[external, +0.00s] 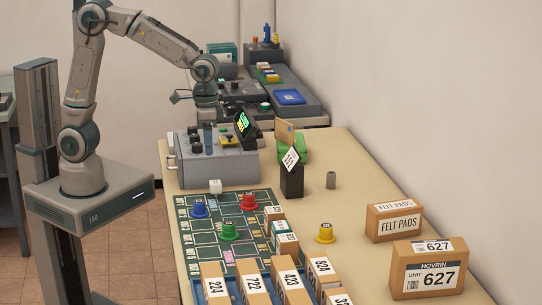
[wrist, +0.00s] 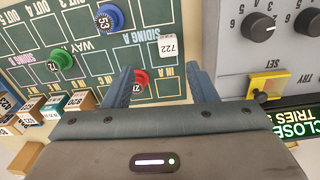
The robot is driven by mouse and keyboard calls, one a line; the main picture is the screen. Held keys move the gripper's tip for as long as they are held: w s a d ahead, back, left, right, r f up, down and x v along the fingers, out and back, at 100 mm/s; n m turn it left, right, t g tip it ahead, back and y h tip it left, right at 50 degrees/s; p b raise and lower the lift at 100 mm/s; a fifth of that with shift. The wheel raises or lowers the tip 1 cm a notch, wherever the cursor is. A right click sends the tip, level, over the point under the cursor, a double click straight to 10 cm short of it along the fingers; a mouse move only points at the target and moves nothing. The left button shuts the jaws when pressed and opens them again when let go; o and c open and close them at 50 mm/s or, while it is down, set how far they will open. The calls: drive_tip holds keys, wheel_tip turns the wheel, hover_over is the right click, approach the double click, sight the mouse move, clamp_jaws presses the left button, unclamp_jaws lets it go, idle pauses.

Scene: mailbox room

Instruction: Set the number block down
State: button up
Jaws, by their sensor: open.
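The number block is a white cube (external: 215,186) by the far edge of the green track board (external: 200,240). My gripper (wrist: 160,82) is open and empty. Its two blue fingers are apart, and the block shows beyond and between their tips, with no contact visible. In the external view my gripper (external: 201,138) is raised over the control box area, behind the block.
Red (external: 249,202), blue (external: 200,208) and green (external: 229,232) pegs stand on the board. Labelled boxes (external: 255,280) line its front. The grey control box (external: 220,163) with knobs borders its far edge. A yellow peg (external: 325,233) stands to the right on clear table.

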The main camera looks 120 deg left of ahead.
drive_tip(key=s+d+r+m+t, duration=0.1)
drive_tip(key=s+d+m, duration=0.3)
drive_tip(key=d, duration=0.5)
drive_tip(key=s+d+r+m+t, duration=0.1)
drive_tip(key=s+d+m, duration=0.3)
drive_tip(key=s+d, duration=0.5)
drive_tip(key=shift+s+r+t, duration=0.15)
drive_tip(key=shift+r+t, duration=0.25)
drive_tip(key=shift+r, duration=0.25)
drive_tip(key=shift+d, duration=0.1)
